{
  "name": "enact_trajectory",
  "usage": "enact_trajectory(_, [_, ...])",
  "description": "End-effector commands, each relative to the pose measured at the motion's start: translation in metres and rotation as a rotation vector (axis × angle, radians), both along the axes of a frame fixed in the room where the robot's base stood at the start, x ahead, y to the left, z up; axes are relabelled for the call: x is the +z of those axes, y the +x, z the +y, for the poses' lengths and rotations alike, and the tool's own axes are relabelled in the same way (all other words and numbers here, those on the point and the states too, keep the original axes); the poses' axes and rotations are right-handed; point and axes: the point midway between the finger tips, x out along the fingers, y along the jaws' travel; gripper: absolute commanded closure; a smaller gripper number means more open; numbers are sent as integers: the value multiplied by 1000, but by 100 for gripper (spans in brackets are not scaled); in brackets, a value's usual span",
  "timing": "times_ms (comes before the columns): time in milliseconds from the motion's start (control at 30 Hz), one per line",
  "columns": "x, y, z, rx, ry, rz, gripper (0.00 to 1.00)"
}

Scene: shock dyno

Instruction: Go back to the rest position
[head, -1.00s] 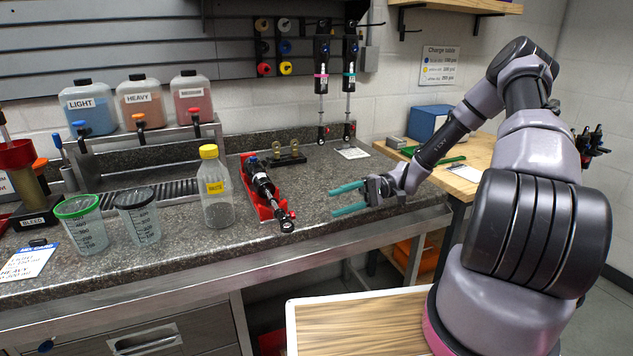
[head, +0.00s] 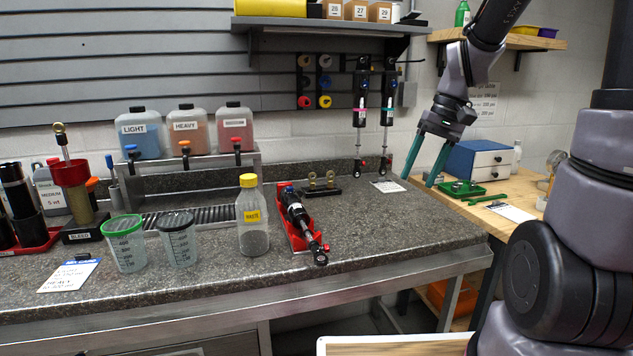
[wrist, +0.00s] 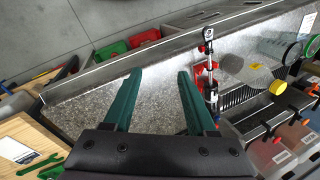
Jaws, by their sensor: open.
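My gripper (head: 427,162) is open and empty in the head view, its two teal fingers pointing down above the right end of the bench. In the wrist view the spread fingers (wrist: 158,80) show with bare grey counter between and beyond them. The black shock absorber (head: 298,215) lies in a red cradle (head: 284,195) on the counter, left of my gripper and apart from it. The shock also shows in the wrist view (wrist: 209,62).
Two shocks (head: 361,105) hang on the wall. A wooden table (head: 520,195) with a blue drawer box (head: 470,160) is at right.

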Motion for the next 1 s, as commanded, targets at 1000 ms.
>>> enact_trajectory(1000, [127, -96, -28, -340, -37, -533, 43])
